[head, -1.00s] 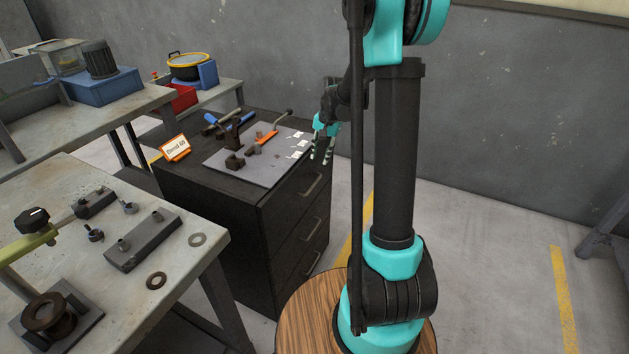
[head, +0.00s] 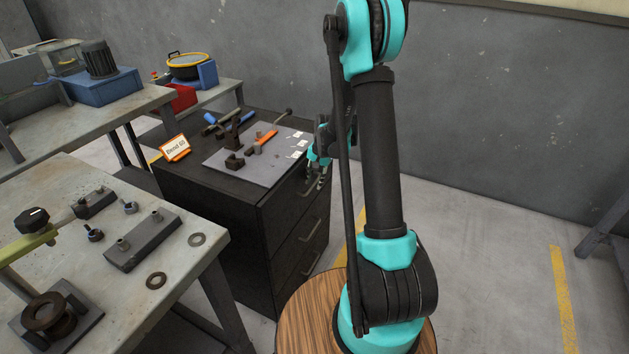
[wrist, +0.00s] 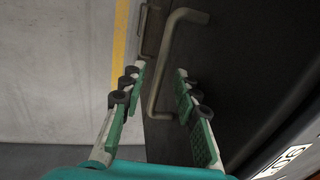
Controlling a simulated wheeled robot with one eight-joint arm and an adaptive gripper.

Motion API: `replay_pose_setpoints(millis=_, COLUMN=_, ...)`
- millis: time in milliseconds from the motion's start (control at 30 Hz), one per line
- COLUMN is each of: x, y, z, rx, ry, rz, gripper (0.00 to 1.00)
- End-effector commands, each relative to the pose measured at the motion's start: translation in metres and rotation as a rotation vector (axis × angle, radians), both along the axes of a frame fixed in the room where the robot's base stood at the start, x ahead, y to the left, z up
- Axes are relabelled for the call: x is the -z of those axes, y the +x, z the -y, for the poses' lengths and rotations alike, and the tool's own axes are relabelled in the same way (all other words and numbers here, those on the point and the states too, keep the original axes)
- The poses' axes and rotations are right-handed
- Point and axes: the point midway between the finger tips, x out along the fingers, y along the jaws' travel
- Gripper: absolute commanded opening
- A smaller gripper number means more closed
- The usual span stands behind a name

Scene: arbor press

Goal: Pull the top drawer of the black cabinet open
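The black cabinet (head: 215,200) stands left of my arm in the head view, with several drawers on its right-hand front. The top drawer's handle is largely hidden behind my gripper (head: 317,180) in the head view. In the wrist view the bar handle (wrist: 158,75) runs between the two fingers of my gripper (wrist: 157,95). The fingers are apart, one on each side of the handle, and I see a gap on both sides. The drawer looks shut. A second handle (head: 312,229) shows below it, and one shows farther off in the wrist view (wrist: 143,35).
A grey mat (head: 250,178) with tools and an orange-handled part lies on the cabinet top, beside a "Bend 80" sign (head: 175,148). A workbench (head: 185,255) with metal parts stands at the near left.

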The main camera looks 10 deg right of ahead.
Motion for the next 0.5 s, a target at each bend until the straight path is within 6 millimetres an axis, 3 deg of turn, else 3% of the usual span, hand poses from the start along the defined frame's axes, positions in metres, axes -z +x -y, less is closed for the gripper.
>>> replay_pose_setpoints(millis=167, x=-0.0002, y=0.0, z=0.0, rx=0.0, ry=0.0, rz=0.0, gripper=0.3)
replay_pose_setpoints(millis=400, x=-0.0004, y=0.0, z=0.0, rx=0.0, ry=0.0, rz=0.0, gripper=0.0)
replay_pose_setpoints(millis=500, x=-0.0004, y=0.0, z=0.0, rx=0.0, ry=0.0, rz=0.0, gripper=0.0)
